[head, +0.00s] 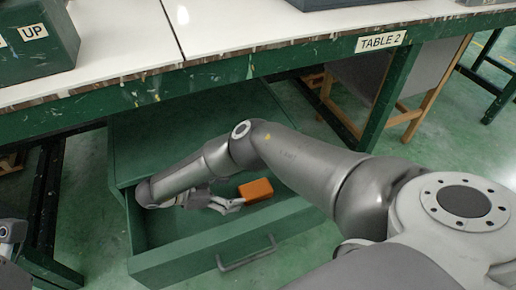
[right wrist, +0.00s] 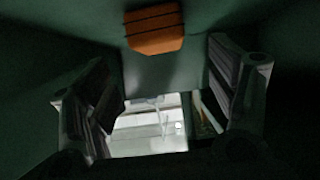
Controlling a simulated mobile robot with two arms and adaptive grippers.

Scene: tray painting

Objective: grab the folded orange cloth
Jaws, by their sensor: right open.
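The folded orange cloth (head: 256,190) lies inside the open green drawer (head: 205,247), toward its right side. In the right wrist view the cloth (right wrist: 154,28) shows at the top middle with dark lines across it. My right gripper (head: 227,204) is down in the drawer, just left of the cloth. In the right wrist view its two fingers (right wrist: 160,85) stand wide apart with nothing between them, and the cloth is beyond their tips. My left gripper's fingers do not show.
The drawer, with a grey handle (head: 247,254) on its front, is pulled out below the table (head: 250,22). The table's green edge bears a TABLE 2 label (head: 380,41). A green box marked UP (head: 40,50) stands on the table at left. A wooden frame (head: 425,110) stands under it at right.

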